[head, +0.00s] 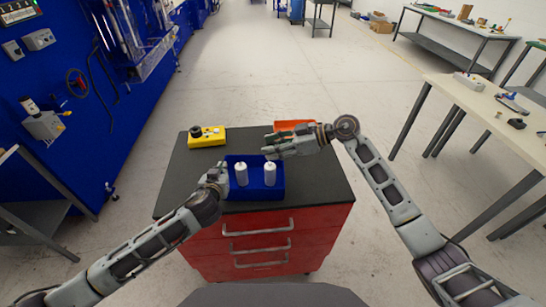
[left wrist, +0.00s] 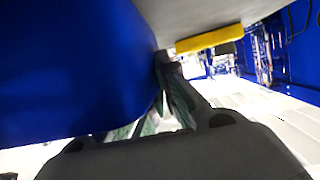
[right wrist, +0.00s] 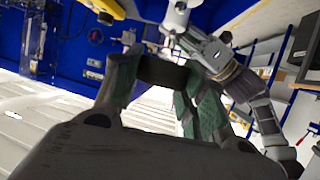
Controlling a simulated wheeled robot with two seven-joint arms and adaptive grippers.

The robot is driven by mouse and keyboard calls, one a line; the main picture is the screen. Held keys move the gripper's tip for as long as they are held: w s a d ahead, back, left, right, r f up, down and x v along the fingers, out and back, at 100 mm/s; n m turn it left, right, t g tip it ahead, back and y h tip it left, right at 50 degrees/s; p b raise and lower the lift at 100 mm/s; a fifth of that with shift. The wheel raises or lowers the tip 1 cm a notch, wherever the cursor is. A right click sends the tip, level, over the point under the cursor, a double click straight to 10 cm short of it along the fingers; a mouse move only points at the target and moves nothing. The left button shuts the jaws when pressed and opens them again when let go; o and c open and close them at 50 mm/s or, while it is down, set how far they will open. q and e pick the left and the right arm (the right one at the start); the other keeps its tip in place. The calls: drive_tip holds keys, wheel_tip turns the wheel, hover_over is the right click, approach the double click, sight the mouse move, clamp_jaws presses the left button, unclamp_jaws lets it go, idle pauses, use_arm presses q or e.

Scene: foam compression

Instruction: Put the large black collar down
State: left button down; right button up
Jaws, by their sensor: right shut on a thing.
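The large black collar (right wrist: 163,72) is between the fingers of my right gripper (right wrist: 158,80), which is shut on it. In the head view my right gripper (head: 270,148) is above the back of the blue tray (head: 270,193), just behind the right white cylinder (head: 270,174). The collar is hard to make out there. A second white cylinder (head: 241,174) stands upright in the tray. My left gripper (head: 220,176) is at the tray's left side. In the left wrist view its fingers (left wrist: 165,75) are close beside the blue wall, partly hidden, so their opening is unclear.
The tray sits on the black top (head: 320,180) of a red drawer cabinet (head: 260,240). A yellow box (head: 207,137) with a black knob is at the back left. An orange tray (head: 295,126) lies behind my right gripper. The top's right side is clear.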

sight(274, 166)
drive_tip(key=shift+f, duration=0.2)
drive_tip(key=shift+f, duration=1.85)
drive_tip(key=shift+f, duration=0.65)
drive_tip(key=o, duration=1)
drive_tip(key=shift+r, duration=0.1)
